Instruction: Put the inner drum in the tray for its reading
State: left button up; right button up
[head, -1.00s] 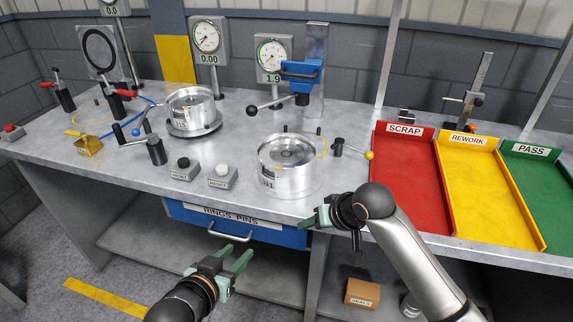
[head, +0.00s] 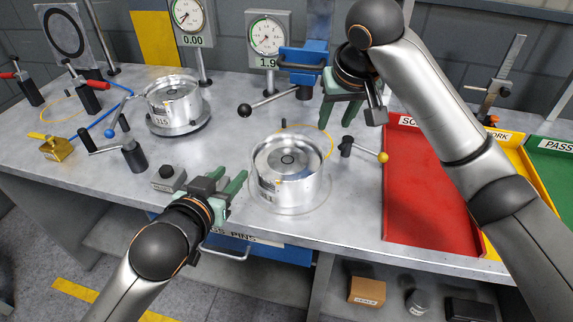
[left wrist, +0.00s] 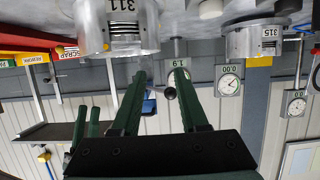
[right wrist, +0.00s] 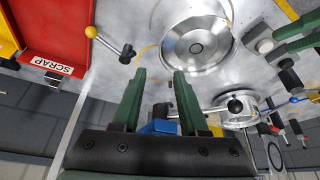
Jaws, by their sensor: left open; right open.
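Drum 311 (head: 287,188), a silver cylinder with a round hub in its top, stands at the front middle of the bench. Drum 315 (head: 174,112) stands on a round base to its left. I cannot tell from markings which is the inner drum. The red SCRAP tray (head: 430,190), yellow REWORK tray (head: 520,165) and green PASS tray (head: 555,160) are at the right. My left gripper (head: 232,185) is open and empty, left of drum 311 at the bench front. My right gripper (head: 338,114) is open and empty, above and behind drum 311.
A crank handle (head: 125,152) and push buttons (head: 167,177) stand left of drum 311. A yellow-knobbed lever (head: 368,153) stands to its right. A blue clamp (head: 304,62) and dial gauges (head: 268,38) are at the back. The blue drawer (head: 270,250) is below.

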aim_at(253, 152)
pick_arm(q)
jog(key=x, duration=1.2)
jog(key=shift+w, duration=0.2)
pick_arm(e)
jog(key=x, duration=1.2)
jog(key=shift+f, duration=0.25)
pick_arm(q)
grip_shut()
pick_arm(e)
grip_shut()
pick_arm(q)
jog(key=shift+f, duration=0.1)
jog(key=shift+a+f, duration=0.15)
jog(key=shift+f, duration=0.15)
pick_arm(e)
jog(key=shift+d, duration=0.15)
pick_arm(q)
jog(key=shift+r, duration=0.45)
pick_arm(e)
jog(key=shift+w+r, duration=0.15)
jog(key=shift+r, duration=0.2)
